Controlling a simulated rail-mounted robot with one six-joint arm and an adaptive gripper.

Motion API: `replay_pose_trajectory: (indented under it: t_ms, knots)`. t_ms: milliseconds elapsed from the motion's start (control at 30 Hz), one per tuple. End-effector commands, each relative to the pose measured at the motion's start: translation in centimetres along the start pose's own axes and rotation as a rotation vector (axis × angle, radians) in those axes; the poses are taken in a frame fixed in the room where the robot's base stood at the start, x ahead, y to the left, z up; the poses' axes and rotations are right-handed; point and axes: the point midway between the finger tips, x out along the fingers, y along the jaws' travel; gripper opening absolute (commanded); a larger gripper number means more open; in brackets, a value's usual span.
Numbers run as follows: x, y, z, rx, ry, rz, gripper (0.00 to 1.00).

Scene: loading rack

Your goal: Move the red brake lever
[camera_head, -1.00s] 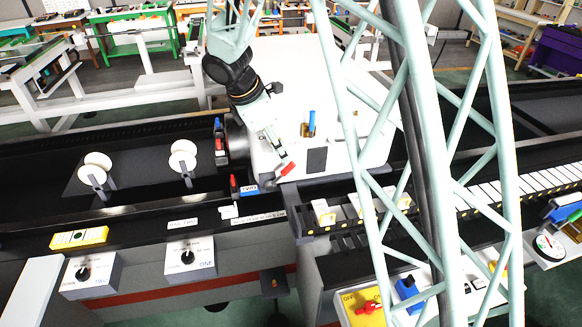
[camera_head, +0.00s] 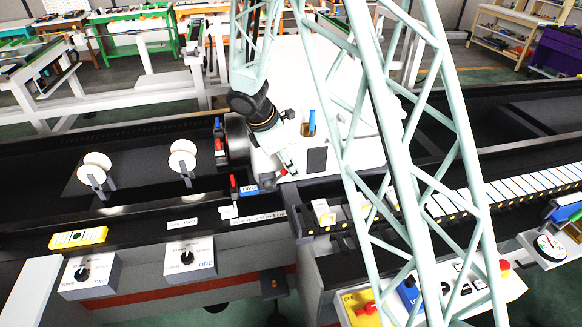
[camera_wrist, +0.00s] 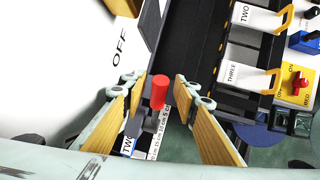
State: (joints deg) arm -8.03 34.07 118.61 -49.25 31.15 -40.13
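The red lever (camera_wrist: 159,91) shows in the wrist view as a short red cylinder between the tips of my gripper (camera_wrist: 160,82). My gripper is open, with a visible gap between each finger and the red lever. In the head view only a small red end of the lever (camera_head: 284,172) shows, at the front of the white machine housing (camera_head: 318,105). My gripper (camera_head: 286,161) is right at it there and hides the rest. Which way the lever is set cannot be told.
Another red lever (camera_head: 233,183) stands left of the blue TWO label (camera_head: 247,190). A blue lever (camera_head: 312,120) rises from the housing top. A rack with white keys (camera_head: 480,197) lies to the right. My lattice column crosses the head view.

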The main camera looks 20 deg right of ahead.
Motion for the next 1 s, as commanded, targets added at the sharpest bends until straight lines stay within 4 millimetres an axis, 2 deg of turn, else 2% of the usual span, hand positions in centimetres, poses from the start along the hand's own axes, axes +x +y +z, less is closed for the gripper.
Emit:
replay_pose_trajectory:
  t_ms: [367, 667, 1000]
  knots:
    - [0.24, 0.01, 0.01, 0.001, 0.000, 0.000, 0.27]
    - [0.23, 0.01, 0.01, 0.000, 0.000, 0.000, 0.01]
    - [0.15, 0.03, -0.14, -0.002, -0.006, 0.001, 0.00]
